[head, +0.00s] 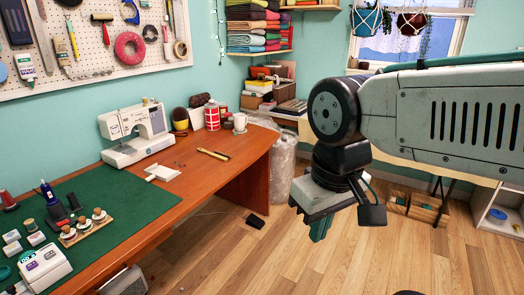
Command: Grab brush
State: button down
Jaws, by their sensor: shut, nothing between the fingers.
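My gripper (320,230) hangs in the right half of the head view, fingers pointing down. Its teal fingers are together and hold nothing. It is over the wood floor, to the right of the brown desk (225,178) and apart from it. I cannot say for certain which thing is the brush. A slim, brush-like tool (72,38) hangs on the pegboard at the upper left, well away from my gripper. A small yellowish hand tool (213,153) lies flat on the desk, too small to identify.
A sewing machine (138,132) stands on the desk behind a green mat (105,195). Thread spools (83,227) and small items crowd the mat. A red can (212,117) and white mug (240,122) stand at the desk's far end. The floor (260,262) before the desk is mostly clear.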

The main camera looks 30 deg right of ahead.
aim_at(219, 155)
jog(key=z, duration=0.85)
jog(key=i, duration=2)
jog(key=u, duration=0.75)
jog(key=i, duration=0.65)
jog(key=u, duration=0.5)
